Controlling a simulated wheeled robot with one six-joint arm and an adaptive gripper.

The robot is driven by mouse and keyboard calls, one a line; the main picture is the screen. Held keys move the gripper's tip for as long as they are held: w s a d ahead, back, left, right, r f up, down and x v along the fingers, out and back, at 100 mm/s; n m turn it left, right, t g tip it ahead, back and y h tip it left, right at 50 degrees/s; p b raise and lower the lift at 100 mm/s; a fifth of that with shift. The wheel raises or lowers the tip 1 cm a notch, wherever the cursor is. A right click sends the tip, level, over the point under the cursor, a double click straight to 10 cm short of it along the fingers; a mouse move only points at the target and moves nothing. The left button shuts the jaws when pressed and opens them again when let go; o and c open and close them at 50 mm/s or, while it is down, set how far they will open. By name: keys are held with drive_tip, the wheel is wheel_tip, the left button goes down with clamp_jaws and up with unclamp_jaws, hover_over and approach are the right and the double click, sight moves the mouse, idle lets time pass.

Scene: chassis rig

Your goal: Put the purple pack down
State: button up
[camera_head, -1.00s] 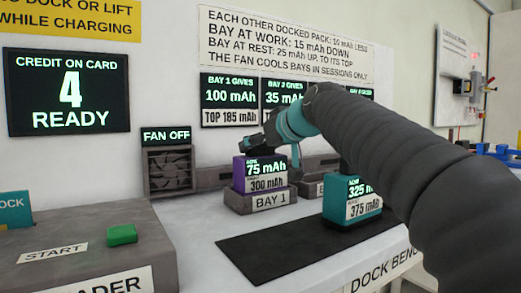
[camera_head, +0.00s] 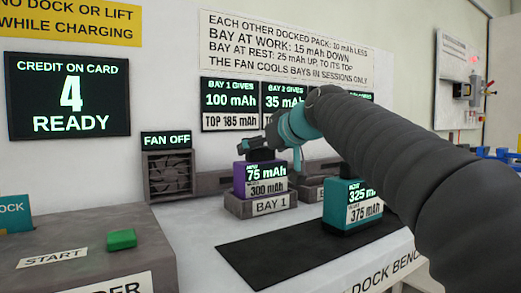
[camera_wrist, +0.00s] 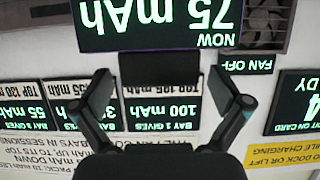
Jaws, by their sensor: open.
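The purple pack (camera_head: 240,181) sits upright in the BAY 1 dock (camera_head: 258,204), its label reading NOW 75 mAh over 300 mAh. In the upside-down wrist view, the pack's 75 mAh display (camera_wrist: 158,22) fills the top, just beyond the fingers. My gripper (camera_head: 272,145) is at the pack's top. In the wrist view my gripper (camera_wrist: 161,85) has its two fingers spread apart, with a dark block, perhaps the pack's handle, between them. The fingers do not appear to press on it.
A teal pack (camera_head: 345,205) reading 325 over 375 mAh stands on the black mat (camera_head: 270,255). A fan unit (camera_head: 169,175) marked FAN OFF is left of the dock. A grey loader with a green START button (camera_head: 121,239) is at the front left. My arm hides the bays to the right.

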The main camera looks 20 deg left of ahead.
drive_tip(key=v, duration=1.1)
drive_tip(key=shift+d, duration=0.25)
drive_tip(key=shift+s+r, duration=0.1)
drive_tip(key=shift+s, duration=0.05)
